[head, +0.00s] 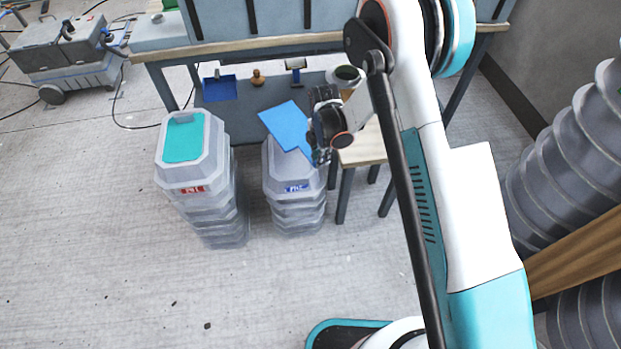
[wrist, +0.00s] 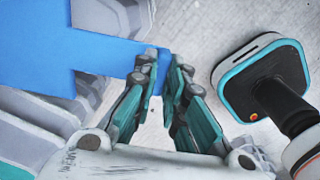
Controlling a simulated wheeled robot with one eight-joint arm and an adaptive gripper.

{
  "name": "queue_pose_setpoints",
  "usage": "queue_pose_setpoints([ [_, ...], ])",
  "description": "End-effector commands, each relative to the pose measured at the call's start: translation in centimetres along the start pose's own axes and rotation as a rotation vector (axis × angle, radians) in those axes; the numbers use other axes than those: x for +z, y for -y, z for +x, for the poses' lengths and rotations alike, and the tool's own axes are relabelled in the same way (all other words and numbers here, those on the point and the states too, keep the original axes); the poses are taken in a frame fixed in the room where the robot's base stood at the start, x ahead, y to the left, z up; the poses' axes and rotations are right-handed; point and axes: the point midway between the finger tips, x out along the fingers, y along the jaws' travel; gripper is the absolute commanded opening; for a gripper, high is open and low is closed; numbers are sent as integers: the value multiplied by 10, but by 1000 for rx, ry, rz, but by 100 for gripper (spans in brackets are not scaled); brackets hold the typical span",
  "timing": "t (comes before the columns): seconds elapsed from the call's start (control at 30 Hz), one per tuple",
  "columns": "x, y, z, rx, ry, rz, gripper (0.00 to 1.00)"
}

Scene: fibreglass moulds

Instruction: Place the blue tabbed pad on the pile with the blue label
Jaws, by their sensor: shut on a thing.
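The blue tabbed pad (head: 283,122) is in my gripper (head: 321,156), held by its tab at the right corner. It is tilted and hangs above the pile with the blue label (head: 296,213), covering part of that pile's top. Whether it touches the pile I cannot tell. The blue label (head: 297,188) faces front and is readable in part. In the wrist view, the pad (wrist: 60,55) spreads to the left and its tab sits between the fingertips of my gripper (wrist: 163,66). Grey parts of a pile (wrist: 30,135) show below the pad.
A second pile (head: 214,205) with a red label (head: 192,190) stands to the left, with a teal pad (head: 184,137) on top. A workbench (head: 240,48) is behind, and a small wooden stool (head: 365,150) stands right of the blue-label pile. The floor in front is clear.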

Motion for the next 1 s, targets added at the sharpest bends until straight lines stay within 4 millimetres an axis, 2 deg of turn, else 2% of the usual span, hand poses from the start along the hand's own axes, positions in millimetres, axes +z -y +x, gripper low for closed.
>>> queue_pose_setpoints([
  [0.03, 0, 0, 18, 0, 0, 0, 0],
  [0.1, 0, 0, 35, 0, 0, 0, 0],
  [0.33, 0, 0, 86, 0, 0, 0, 0],
  [0.47, 0, 1, 102, 0, 0, 0, 0],
  [0.67, 0, 1, 112, 0, 0, 0, 0],
  [0.9, 0, 1, 145, 0, 0, 0, 0],
  [1.0, 0, 1, 150, 0, 0, 0, 0],
])
